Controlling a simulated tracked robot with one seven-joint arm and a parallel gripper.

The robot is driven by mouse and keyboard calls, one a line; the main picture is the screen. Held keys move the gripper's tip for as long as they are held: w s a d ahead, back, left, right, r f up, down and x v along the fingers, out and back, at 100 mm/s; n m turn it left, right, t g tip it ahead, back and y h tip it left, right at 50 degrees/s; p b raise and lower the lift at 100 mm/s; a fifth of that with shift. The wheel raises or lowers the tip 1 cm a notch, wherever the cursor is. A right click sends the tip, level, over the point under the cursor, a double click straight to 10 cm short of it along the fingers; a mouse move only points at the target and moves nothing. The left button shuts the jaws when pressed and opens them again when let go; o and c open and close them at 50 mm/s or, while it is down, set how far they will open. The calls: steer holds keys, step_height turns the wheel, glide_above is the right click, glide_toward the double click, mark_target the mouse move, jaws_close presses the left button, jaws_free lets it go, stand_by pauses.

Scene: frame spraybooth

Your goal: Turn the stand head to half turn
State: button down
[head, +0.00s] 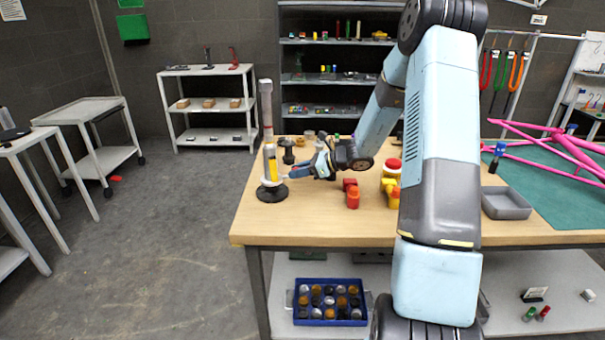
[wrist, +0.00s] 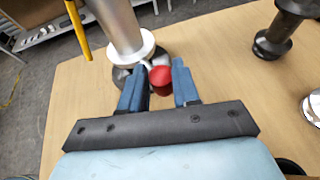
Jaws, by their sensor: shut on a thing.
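The stand (head: 267,110) is an upright grey post on a round black base (head: 272,194), at the left end of the wooden table. In the wrist view its silver post (wrist: 117,22) rises from a white collar (wrist: 133,50). A yellow bar (wrist: 78,30) shows beside the post. My gripper (head: 290,173) reaches the stand low down from the right. In the wrist view my blue fingers (wrist: 158,76) are shut on a red knob (wrist: 161,80) beside the collar. The fingers hide the knob's sides. I cannot read any turn mark on the stand head.
Dark turned pieces (head: 288,155) stand just behind my gripper. A red piece (head: 352,195), yellow pieces (head: 391,193) and a grey tray (head: 506,203) lie to the right. A pink frame (head: 555,145) is farther right. The table's front left corner is clear.

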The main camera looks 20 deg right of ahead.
steer(key=shift+w+a+n+g+y, duration=0.5)
steer(key=shift+a+n+g, duration=0.15)
steer(key=shift+n+g, duration=0.2)
steer(key=shift+w+a, duration=0.25)
steer(key=shift+w, duration=0.8)
steer(key=c, duration=1.1)
jaws_free()
steer(key=shift+o, duration=0.8)
steer(key=shift+w, duration=0.1)
steer(key=shift+o, duration=0.3)
steer(key=shift+d, duration=0.15)
